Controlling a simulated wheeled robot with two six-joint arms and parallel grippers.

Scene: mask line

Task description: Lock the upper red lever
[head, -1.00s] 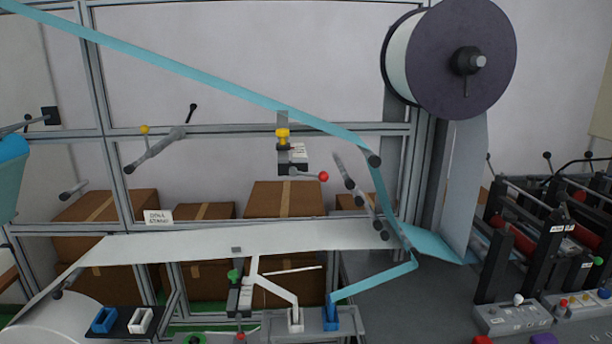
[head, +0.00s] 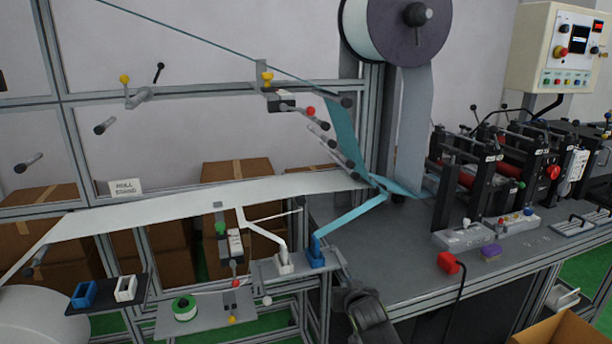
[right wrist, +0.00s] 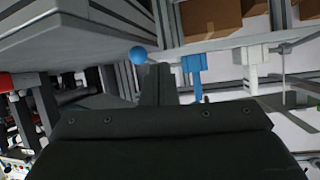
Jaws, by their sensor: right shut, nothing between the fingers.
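The upper red lever (head: 310,111) is a small red ball knob on the clamp block (head: 281,101) mounted on the upper rail of the frame in the head view. A second red ball (head: 235,283) shows lower down, under the white web. My right gripper (head: 352,290) comes in at the bottom of the head view, in front of the table edge and well below the upper lever. It is shut and empty. In the right wrist view my dark gripper (right wrist: 157,82) fills the lower part. The upper lever does not show there. My left gripper is out of view.
A white web (head: 160,203) and blue strip (head: 347,137) run across the frame. White guide (head: 284,262) and blue guide (head: 316,250) stand near my right gripper. A large roll (head: 395,25) hangs above. A red box (head: 448,262) lies on the grey table (head: 390,250).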

